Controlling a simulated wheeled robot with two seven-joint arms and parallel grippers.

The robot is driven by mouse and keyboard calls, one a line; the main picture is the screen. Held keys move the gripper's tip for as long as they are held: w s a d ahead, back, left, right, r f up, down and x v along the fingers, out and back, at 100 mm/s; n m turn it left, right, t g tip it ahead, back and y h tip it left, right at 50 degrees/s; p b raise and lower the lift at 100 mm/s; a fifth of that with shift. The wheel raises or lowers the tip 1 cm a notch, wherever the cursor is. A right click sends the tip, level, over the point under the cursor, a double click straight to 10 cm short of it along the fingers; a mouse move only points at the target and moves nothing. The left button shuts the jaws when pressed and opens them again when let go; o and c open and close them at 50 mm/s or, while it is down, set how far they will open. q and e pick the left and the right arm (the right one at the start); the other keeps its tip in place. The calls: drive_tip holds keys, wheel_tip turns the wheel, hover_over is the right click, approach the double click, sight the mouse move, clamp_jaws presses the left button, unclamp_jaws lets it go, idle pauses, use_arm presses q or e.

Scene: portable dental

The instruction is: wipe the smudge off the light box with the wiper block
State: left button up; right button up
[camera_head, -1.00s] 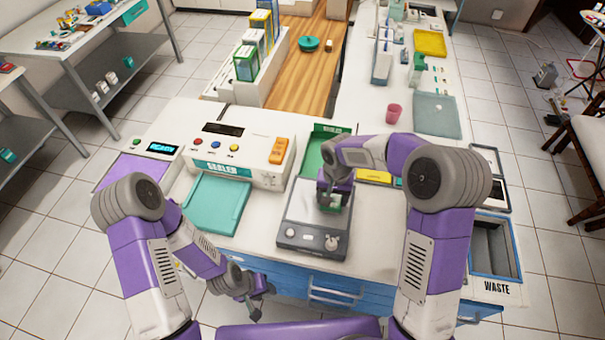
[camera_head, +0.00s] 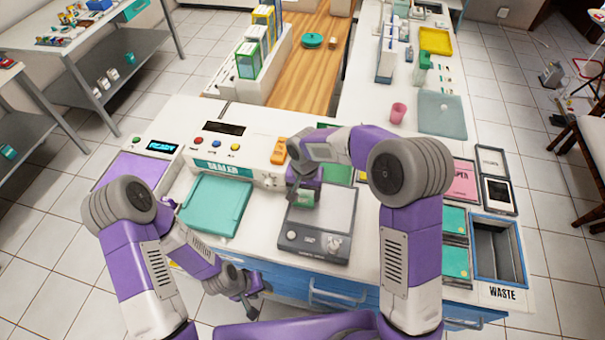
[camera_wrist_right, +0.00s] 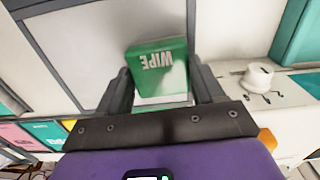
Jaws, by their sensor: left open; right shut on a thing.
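The light box (camera_head: 339,208) is a grey unit with a pale panel and front knobs, lying on the white counter. Its grey-framed panel (camera_wrist_right: 80,45) fills the upper left of the right wrist view. My right gripper (camera_head: 306,196) is shut on the green wiper block (camera_wrist_right: 155,68), marked WIPE, at the left part of the panel. Whether the block touches the panel I cannot tell. I cannot make out a smudge; the gripper and block hide part of the panel. My left gripper (camera_head: 246,302) is open and empty, low in front of the counter.
The white sealer (camera_head: 235,150) and a teal tray (camera_head: 215,205) stand left of the light box. Right of it are teal pads (camera_head: 455,262), a pink pad (camera_head: 461,180) and the waste bin (camera_head: 523,250). A pink cup (camera_head: 398,112) stands farther back.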

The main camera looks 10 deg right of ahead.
wheel_tip(320, 180, up, 2)
drive_tip(key=shift+w+r, duration=0.15)
drive_tip(key=shift+s+d+r+p, duration=0.15)
drive_tip(key=shift+s+r+p, duration=0.1)
drive_tip(key=shift+r+p, duration=0.55)
wheel_tip(320, 180, up, 2)
drive_tip(key=shift+w+r+p, duration=0.1)
drive_tip(key=shift+p, duration=0.65)
drive_tip(key=shift+r+p, duration=0.7)
drive_tip(key=shift+r, duration=0.35)
wheel_tip(320, 180, up, 2)
drive_tip(key=shift+r+p, duration=0.15)
drive_tip(key=shift+p, duration=0.7)
